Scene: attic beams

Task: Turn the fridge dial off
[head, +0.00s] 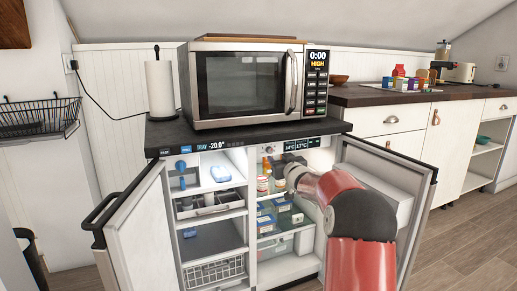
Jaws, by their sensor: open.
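The fridge (248,201) is a low two-door unit, with both doors swung open. Its right compartment has a lit panel (296,145) at the top with small temperature readings. A small round knob, probably the dial (268,150), sits at the left of this panel; its setting is too small to read. My red arm reaches in from the lower right. My gripper (291,178), small and grey at the arm's end, is open at the right compartment's upper part, below the panel and to the right of the knob. Its fingers are hard to make out, and no contact with the knob shows.
Bottles (263,185) and blue-lidded boxes (266,222) stand on the right compartment's shelves, close to my gripper. The open left door (146,238) and right door (385,185) flank the opening. A microwave (247,84) and paper roll (160,88) stand on top.

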